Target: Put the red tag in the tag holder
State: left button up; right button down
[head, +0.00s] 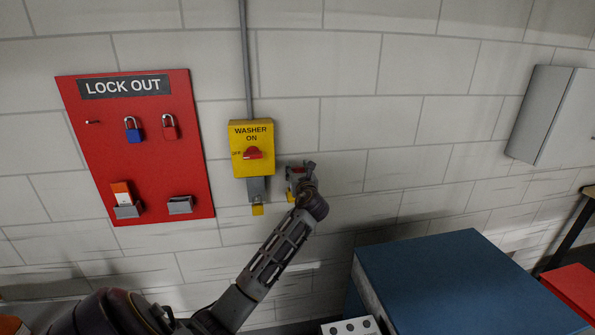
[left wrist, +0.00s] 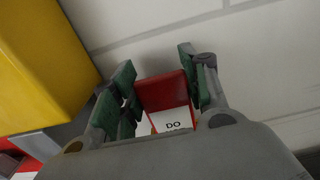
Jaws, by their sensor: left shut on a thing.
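My left gripper (head: 302,172) is just right of the yellow washer switch box, in front of the white wall. In the left wrist view its green-padded fingers (left wrist: 158,88) are closed on the red tag (left wrist: 164,92), which has a white label reading "DO". The gripper hides most of the tag in the head view. A grey holder (head: 257,188) hangs under the switch box, with a yellow piece below it. On the red lock out board, one grey pocket (head: 127,211) holds an orange and white tag (head: 122,194); another grey pocket (head: 180,205) looks empty.
The yellow switch box (head: 251,164) has a red knob (head: 253,153). The red board (head: 95,150) also carries a blue padlock (head: 133,135) and a red padlock (head: 169,132). A large blue box (head: 455,285) stands at the lower right. A grey cabinet (head: 545,115) is on the right wall.

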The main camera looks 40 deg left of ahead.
pick_arm(q)
jog(key=o, duration=0.9)
jog(key=shift+f, duration=0.1)
jog(key=shift+b+v, duration=0.55)
jog(key=shift+v, duration=5.45)
